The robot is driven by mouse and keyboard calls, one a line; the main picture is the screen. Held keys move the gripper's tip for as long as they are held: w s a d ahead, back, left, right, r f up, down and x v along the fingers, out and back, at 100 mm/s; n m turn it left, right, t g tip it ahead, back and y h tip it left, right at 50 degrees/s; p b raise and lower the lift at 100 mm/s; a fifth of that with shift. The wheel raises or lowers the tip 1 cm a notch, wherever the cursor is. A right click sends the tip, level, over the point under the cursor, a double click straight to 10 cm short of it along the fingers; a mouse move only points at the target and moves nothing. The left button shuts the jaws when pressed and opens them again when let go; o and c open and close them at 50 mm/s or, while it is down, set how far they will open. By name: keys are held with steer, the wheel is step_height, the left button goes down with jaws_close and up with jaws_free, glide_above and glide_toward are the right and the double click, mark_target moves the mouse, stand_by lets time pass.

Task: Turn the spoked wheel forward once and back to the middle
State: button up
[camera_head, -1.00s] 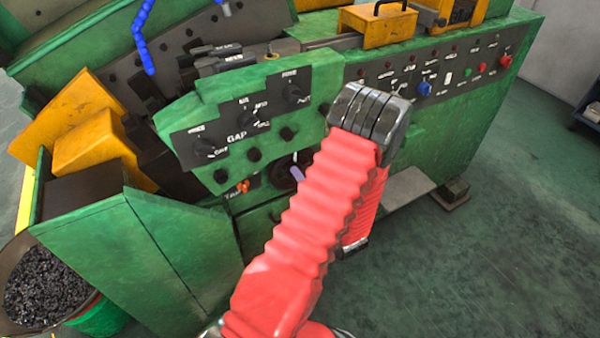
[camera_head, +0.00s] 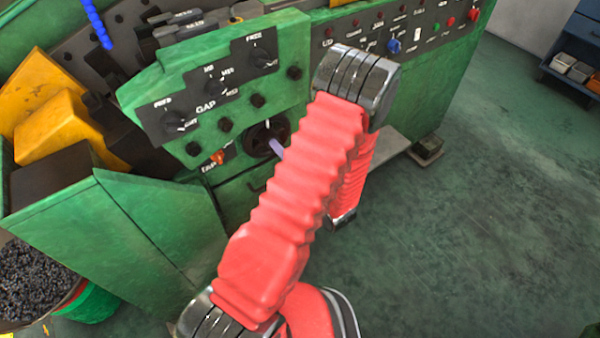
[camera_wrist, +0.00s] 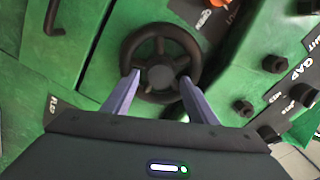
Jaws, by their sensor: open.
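The spoked wheel (camera_wrist: 160,72) is black with a thick round rim and a dark hub. It sits on the green machine face near the top middle of the wrist view. In the head view the wheel (camera_head: 259,137) is small, low on the machine and partly hidden by my arm. My gripper (camera_wrist: 161,79) is open, its two purple fingers apart. In the wrist view the fingertips overlap the lower half of the wheel, one on each side of the hub. I cannot tell whether they touch it. In the head view one purple finger (camera_head: 277,147) shows by the wheel.
A panel of black knobs marked GAP (camera_head: 205,108) is above the wheel. An orange knob (camera_head: 217,157) is close to its left. A black handle (camera_wrist: 53,18) is on the green face. A chip bin (camera_head: 35,285) stands lower left.

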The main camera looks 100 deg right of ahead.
steer(key=v, duration=1)
steer(key=shift+w, duration=0.1)
stand_by(0.7)
